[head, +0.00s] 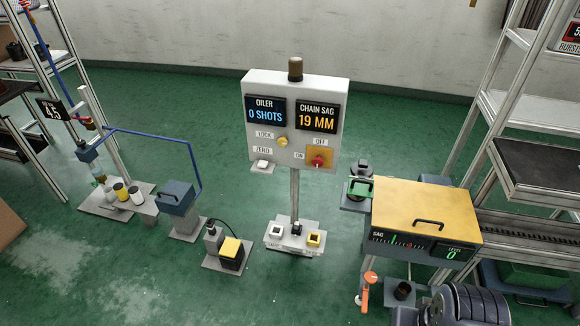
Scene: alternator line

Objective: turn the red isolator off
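The red isolator (318,161) is a small red knob on a yellow square plate (327,152). It sits at the lower right of the white control panel (343,90), which stands on a grey post in the middle of the head view. An "ON" label (299,155) is to the left of the plate and an "OFF" label (320,141) is above it. The knob is too small to tell clearly which label it points to.
The panel also has two displays, a yellow knob (282,142) and a white button (262,165). A yellow-topped SAG unit (425,205) stands to the right, with an orange-handled lever (367,285) before it. Green floor is open left of centre.

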